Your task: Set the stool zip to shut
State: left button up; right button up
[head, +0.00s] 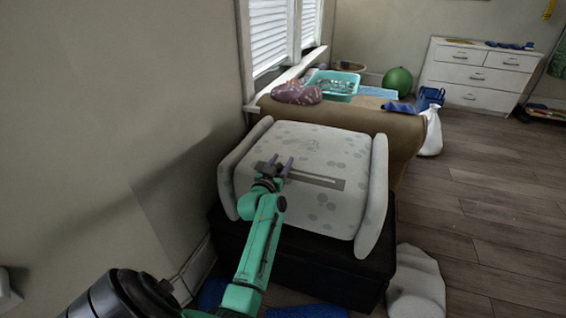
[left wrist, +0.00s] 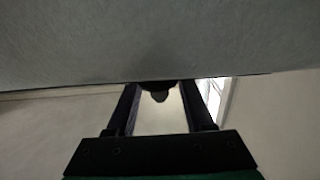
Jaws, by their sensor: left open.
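The stool (head: 325,210) has a pale spotted seat with raised padded sides and stands on a black box-like base. A grey zip strip (head: 325,181) with a lighter slot runs across the seat; its left end is hidden by my left gripper (head: 273,165). That gripper is open over the strip's left end, its two fingers apart. In the left wrist view, my open fingers (left wrist: 160,98) stand on either side of a small dark knob (left wrist: 159,96), likely the zip pull. Grey seat fabric (left wrist: 160,45) fills the top of that view. I cannot tell whether the fingers touch the knob. My right gripper is not in view.
A brown sofa-like piece (head: 395,135) behind the stool carries a teal basket (head: 335,86) and a purple bag (head: 297,92). A wall is close on the left; wooden floor is open at right.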

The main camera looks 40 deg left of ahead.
pick_arm(q)
jog(key=shift+w+a, duration=0.2)
jog(key=shift+w, duration=0.3)
grip_shut()
dwell(1.1)
